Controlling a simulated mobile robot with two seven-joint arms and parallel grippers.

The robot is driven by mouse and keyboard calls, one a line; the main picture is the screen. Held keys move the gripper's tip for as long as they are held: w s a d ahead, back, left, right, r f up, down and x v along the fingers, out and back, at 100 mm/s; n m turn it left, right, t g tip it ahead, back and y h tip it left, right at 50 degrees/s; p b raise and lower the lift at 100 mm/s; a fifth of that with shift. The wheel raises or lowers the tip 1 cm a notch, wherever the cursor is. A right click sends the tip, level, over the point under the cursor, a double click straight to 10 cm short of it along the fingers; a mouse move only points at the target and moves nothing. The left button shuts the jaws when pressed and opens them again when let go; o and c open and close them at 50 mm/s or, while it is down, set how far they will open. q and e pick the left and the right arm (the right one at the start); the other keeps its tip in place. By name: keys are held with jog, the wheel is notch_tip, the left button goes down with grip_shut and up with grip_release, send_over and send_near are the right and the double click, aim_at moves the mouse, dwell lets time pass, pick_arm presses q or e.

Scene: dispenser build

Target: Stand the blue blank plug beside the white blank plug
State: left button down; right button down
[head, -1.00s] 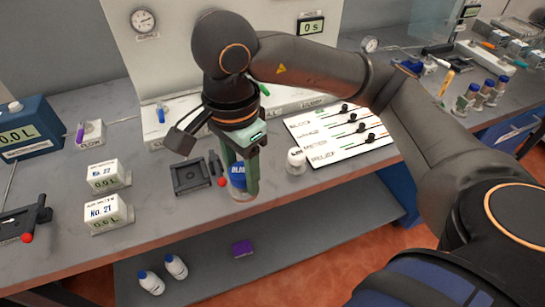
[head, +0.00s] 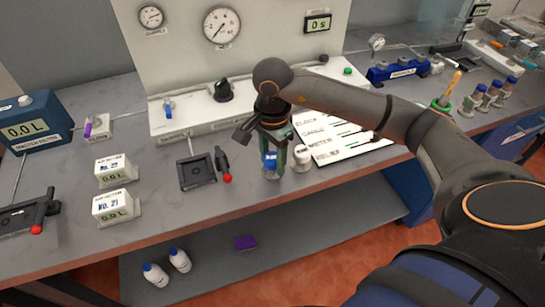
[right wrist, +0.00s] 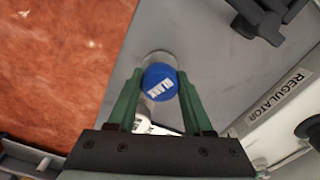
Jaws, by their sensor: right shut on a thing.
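The blue blank plug (head: 270,160) has a blue top lettered BLANK and is upright in my right gripper (head: 274,158). The gripper is shut on it, with a green finger on each side. The plug also shows in the right wrist view (right wrist: 158,82) between the fingers. The white blank plug (head: 301,158) stands on the bench just right of the gripper, with only a small gap in the head view. I cannot tell whether the blue plug's base touches the bench. My left gripper is not in view.
A label board (head: 345,138) lies right of the white plug. A black square tray (head: 197,172) and a red-tipped black handle (head: 223,166) are to the left. A panel with gauges (head: 222,27) stands behind. The bench's front edge is close in front.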

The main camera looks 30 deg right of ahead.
aim_at(273, 157)
jog(key=shift+f, duration=0.3)
jog(key=shift+f, duration=0.15)
jog(key=shift+c, duration=1.5)
grip_release()
notch_tip(273, 157, up, 12)
jog(key=shift+r, duration=0.2)
